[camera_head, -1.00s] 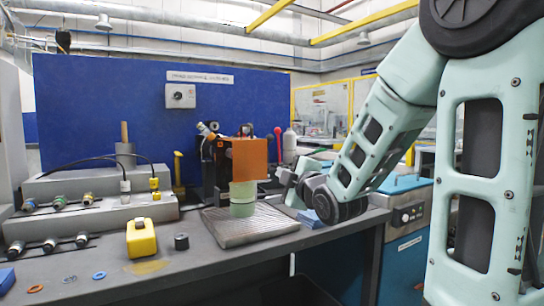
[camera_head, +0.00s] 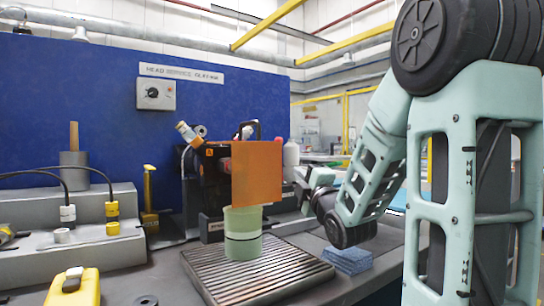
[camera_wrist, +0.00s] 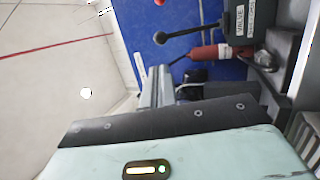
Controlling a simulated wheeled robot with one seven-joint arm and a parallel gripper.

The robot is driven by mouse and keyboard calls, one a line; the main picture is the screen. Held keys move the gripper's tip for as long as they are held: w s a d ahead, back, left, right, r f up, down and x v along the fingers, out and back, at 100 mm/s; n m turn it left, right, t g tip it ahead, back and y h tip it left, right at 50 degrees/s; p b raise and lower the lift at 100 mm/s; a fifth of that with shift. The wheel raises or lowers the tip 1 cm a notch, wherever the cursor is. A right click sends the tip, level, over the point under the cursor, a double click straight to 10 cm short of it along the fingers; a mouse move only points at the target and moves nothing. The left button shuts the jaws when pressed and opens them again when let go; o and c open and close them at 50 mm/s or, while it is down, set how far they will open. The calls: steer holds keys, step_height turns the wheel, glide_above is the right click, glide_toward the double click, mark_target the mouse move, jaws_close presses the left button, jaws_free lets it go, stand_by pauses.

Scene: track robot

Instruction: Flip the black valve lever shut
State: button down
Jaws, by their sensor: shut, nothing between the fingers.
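In the wrist view a black lever (camera_wrist: 185,33) with a round ball knob sticks out leftward from a dark box labelled VALVE (camera_wrist: 240,20). This picture looks turned on its side. My gripper (camera_wrist: 155,88) shows there as grey fingers, shut and empty, below the lever and apart from it. In the head view my gripper (camera_head: 304,188) is right of the orange panel (camera_head: 257,172), near the back of the bench. The panel hides much of the dark device behind it, and I cannot make out the whole lever there.
A red cylinder (camera_wrist: 205,52) lies close to the lever in the wrist view. A pale green container (camera_head: 242,233) stands on a ribbed metal tray (camera_head: 285,283) before the panel. A white bottle (camera_head: 291,153) stands behind.

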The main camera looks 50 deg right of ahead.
steer(key=shift+w, duration=0.1)
stand_by(0.3)
steer(key=p+x, duration=0.4)
steer(key=p, duration=0.4)
steer(key=shift+w+d+r+p, duration=0.1)
steer(key=shift+w+r+p, duration=0.2)
steer(key=shift+p, duration=0.1)
steer(key=p, duration=0.4)
steer(key=shift+w+d+r, duration=0.1)
steer(key=shift+d+r, duration=0.05)
steer(key=p+x, duration=0.2)
steer(key=x, duration=0.6)
steer(key=shift+w+d, duration=0.25)
steer(key=shift+w, duration=0.15)
